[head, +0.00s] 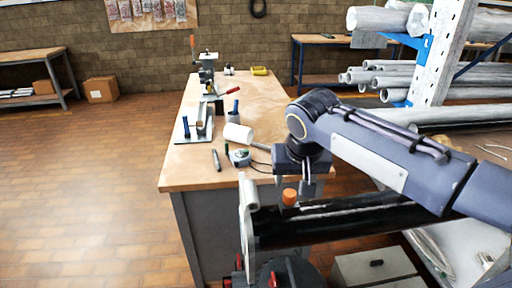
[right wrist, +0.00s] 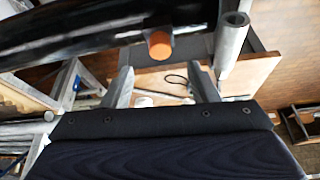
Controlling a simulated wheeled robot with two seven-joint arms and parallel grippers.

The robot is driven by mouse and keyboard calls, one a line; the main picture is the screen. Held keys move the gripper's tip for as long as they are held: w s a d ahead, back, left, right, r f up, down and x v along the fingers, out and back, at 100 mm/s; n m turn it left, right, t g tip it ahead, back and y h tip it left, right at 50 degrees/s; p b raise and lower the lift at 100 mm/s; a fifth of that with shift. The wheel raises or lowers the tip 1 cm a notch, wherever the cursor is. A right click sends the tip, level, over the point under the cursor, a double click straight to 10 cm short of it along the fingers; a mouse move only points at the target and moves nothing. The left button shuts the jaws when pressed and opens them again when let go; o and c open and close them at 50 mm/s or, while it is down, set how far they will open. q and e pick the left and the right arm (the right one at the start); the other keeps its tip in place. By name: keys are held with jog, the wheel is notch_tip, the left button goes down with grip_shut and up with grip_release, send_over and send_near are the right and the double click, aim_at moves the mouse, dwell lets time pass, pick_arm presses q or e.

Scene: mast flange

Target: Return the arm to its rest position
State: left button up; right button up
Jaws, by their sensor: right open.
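My right arm comes in from the right in the head view. Its gripper (head: 306,178) points down, close above a glossy black mast tube (head: 350,222), behind the tube's orange plug (head: 290,197). In the right wrist view the two fingers (right wrist: 162,86) are spread apart with nothing between them. The black tube (right wrist: 90,30) and orange plug (right wrist: 160,44) lie beyond the fingers. A pale grey upright cylinder (head: 249,194) stands at the tube's left end; it also shows in the right wrist view (right wrist: 232,50). My left gripper is in neither view.
A wooden workbench (head: 188,172) holds a white mallet (head: 238,133), a tape measure (head: 240,157), a clamp fixture (head: 205,125) and a vise-like tool (head: 207,75). A rack of grey pipes (head: 400,78) stands at right, near my arm.

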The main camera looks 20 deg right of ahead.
jog(key=s+a+f+n+y, duration=0.1)
jog(key=s+a+f+y, duration=0.1)
jog(key=s+f, duration=0.3)
jog(key=s+a+f+n+t+y, duration=0.1)
jog(key=s+a+f+y, duration=0.2)
jog(key=s, duration=1)
notch_tip(320, 180, down, 4)
jog(key=shift+s+a+r, duration=0.2)
jog(key=shift+a, duration=0.25)
